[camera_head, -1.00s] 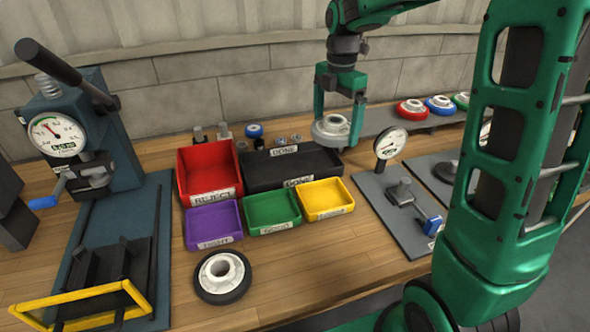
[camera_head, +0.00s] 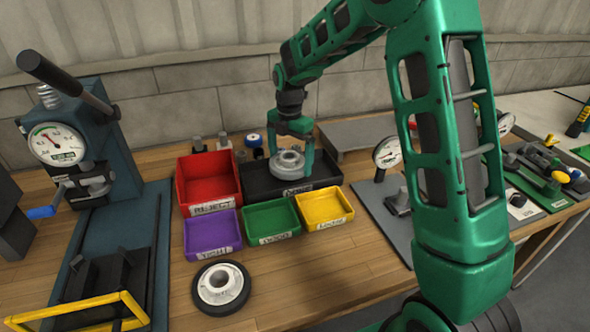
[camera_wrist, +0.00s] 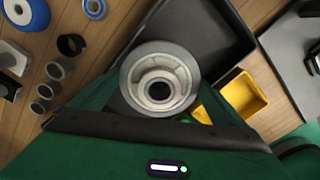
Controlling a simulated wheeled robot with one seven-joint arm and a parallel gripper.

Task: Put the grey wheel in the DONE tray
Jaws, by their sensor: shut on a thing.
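The grey wheel (camera_head: 288,162) is held in my gripper (camera_head: 292,150), over the black DONE tray (camera_head: 256,186). My gripper's fingers are shut on the wheel's two sides. In the wrist view the grey wheel (camera_wrist: 160,80) shows from above, with a pale hub and a dark centre hole, and the DONE tray (camera_wrist: 232,35) lies beneath it. The wheel hides part of the tray, and I cannot tell how high it is above the tray floor.
The red REJECT bin (camera_head: 208,178) stands left of the tray. Purple (camera_head: 212,235), green (camera_head: 270,222) and yellow (camera_head: 323,204) bins are in front. A black-tyred wheel (camera_head: 220,287) lies nearer. A dial gauge (camera_head: 387,153) stands to the right, a press (camera_head: 80,140) at far left.

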